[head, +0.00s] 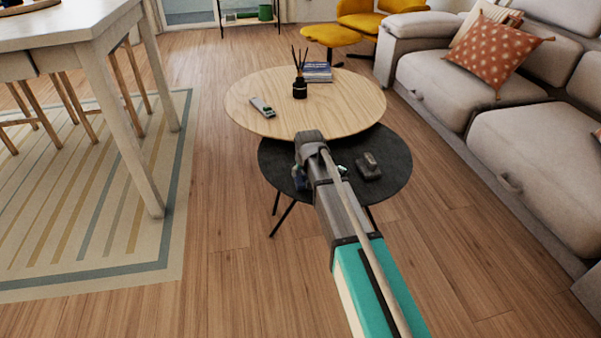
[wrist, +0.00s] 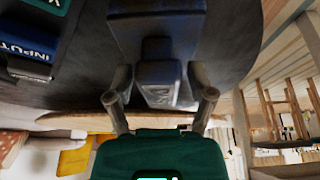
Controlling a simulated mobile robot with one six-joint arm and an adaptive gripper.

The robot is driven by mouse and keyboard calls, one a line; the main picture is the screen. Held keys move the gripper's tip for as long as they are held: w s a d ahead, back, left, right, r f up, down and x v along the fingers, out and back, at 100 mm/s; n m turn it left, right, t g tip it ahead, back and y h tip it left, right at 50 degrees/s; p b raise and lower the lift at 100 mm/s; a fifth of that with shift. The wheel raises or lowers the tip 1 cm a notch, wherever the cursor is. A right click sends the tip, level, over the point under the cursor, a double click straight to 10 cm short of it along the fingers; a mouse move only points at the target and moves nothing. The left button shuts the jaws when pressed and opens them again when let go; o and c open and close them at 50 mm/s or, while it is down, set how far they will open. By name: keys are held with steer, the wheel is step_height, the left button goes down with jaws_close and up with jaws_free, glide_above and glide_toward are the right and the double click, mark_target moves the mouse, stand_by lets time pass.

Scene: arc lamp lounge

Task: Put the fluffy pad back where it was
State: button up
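No soft or fluffy pad can be made out in either view. In the head view my gripper (head: 310,140) is above the black round table (head: 395,143), near the edge of the wooden one. The object has a bright green lit patch and is cut off by the frame edge. I cannot tell whether it is the pad. In the head view my arm hides it.
The wooden round table (head: 345,105) carries a reed diffuser (head: 300,88), books (head: 317,71) and a small grey-green device (head: 263,107). A dark device (head: 368,166) lies on the black table. A blue block marked INPUT (wrist: 28,45) shows in the wrist view. A sofa (head: 545,140) stands right.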

steer(key=shift+r, duration=0.2)
steer(key=p+v, duration=1.1)
steer(key=v, duration=0.1)
stand_by(0.7)
steer(key=shift+f, duration=0.1)
stand_by(0.5)
steer(key=s+d+f+m+g+h, duration=0.1)
steer(key=s+d+m+g, duration=0.2)
steer(key=s+d, duration=1.7)
steer(key=shift+s+d+f+g, duration=0.2)
steer(key=shift+s+d+g, duration=0.15)
steer(key=shift+s+g, duration=0.3)
steer(key=shift+w, duration=0.1)
